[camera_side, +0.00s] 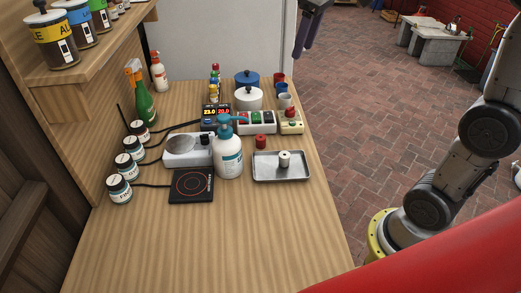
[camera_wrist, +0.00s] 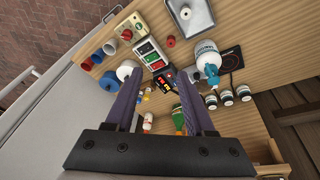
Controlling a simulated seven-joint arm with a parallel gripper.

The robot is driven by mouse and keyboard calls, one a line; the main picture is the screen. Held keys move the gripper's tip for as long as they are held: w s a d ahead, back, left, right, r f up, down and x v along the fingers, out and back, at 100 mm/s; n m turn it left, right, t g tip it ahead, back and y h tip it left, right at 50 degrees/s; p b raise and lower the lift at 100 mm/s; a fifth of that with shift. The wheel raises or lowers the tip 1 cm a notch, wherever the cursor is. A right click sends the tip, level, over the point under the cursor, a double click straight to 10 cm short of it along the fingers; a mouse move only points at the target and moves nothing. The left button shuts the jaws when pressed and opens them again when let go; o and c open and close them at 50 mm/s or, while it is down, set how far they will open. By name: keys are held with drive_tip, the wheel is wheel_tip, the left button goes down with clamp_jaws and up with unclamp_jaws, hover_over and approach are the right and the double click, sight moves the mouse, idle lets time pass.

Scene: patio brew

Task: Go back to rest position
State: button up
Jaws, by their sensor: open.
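My gripper (camera_side: 306,36) shows at the top of the side view, high above the far right edge of the table (camera_side: 214,235). Its two dark fingers point down and nothing is between them. In the wrist view the fingers of my gripper (camera_wrist: 161,110) are spread apart and empty. The tabletop lies well below them, with its items seen from above. The upper part of my arm is cut off by the frame in the side view.
A white-and-blue pump bottle (camera_side: 229,160), a black hotplate (camera_side: 192,186), a green spray bottle (camera_side: 145,103) and several jars stand on the table. A shelf (camera_side: 88,58) rises at left. The table's front is clear.

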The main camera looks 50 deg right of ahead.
drive_tip(key=s+a+f+t, duration=0.1)
drive_tip(key=s+a, duration=0.2)
drive_tip(key=s, duration=0.4)
drive_tip(key=s+a+f+t, duration=0.1)
drive_tip(key=s+a, duration=0.2)
drive_tip(key=s, duration=0.3)
drive_tip(key=s+f+m, duration=0.1)
drive_tip(key=s+f, duration=0.5)
drive_tip(key=f, duration=0.2)
drive_tip(key=shift+s+a+f+y, duration=0.2)
drive_tip(key=shift+a+f+y, duration=0.1)
drive_tip(key=shift+a+f, duration=0.1)
drive_tip(key=shift+c, duration=0.2)
